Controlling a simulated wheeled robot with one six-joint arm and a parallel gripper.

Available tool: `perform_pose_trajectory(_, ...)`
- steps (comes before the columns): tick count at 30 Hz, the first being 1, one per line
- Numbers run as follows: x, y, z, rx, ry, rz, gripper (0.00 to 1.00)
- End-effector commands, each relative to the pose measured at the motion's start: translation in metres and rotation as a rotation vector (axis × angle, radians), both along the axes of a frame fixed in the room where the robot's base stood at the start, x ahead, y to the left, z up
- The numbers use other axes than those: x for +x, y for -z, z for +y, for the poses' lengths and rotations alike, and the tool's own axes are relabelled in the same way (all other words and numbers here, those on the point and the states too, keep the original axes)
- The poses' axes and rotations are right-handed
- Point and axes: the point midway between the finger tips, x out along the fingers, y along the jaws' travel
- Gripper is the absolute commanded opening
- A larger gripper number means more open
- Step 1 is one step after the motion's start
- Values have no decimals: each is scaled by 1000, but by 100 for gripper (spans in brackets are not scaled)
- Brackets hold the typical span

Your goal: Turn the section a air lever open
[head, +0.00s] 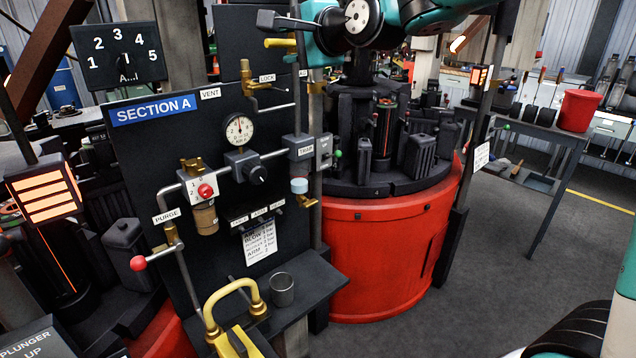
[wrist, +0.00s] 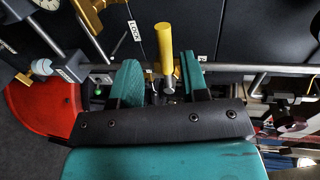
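A yellow lever handle (head: 280,43) sticks out at the upper edge of the SECTION A panel (head: 130,160), beside my arm; I take it for the air lever, though no label on it is readable. In the wrist view the yellow handle (wrist: 165,48) stands across a grey pipe, at a small brass fitting. My gripper (wrist: 160,72) is open, with one teal finger on each side of the handle. Gaps show between the handle and both fingers, and nothing is held. In the head view the gripper is mostly hidden around my arm.
A brass LOCK fitting (head: 250,80) is below the lever, with a gauge (head: 239,129) lower down. A red-tipped PURGE lever (head: 140,262) and a yellow loop handle (head: 235,300) are lower left. The red rotary base (head: 385,255) stands close right. Grey floor is free beyond.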

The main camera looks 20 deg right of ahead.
Motion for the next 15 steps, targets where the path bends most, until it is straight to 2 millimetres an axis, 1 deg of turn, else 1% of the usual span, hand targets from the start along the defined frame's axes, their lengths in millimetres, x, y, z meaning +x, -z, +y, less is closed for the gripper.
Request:
perform_pose_trajectory(1, -11, -1, -5, 0, 4, -5, 41)
perform_pose_trajectory(15, -103, -21, -35, 1, 6, -6, 41)
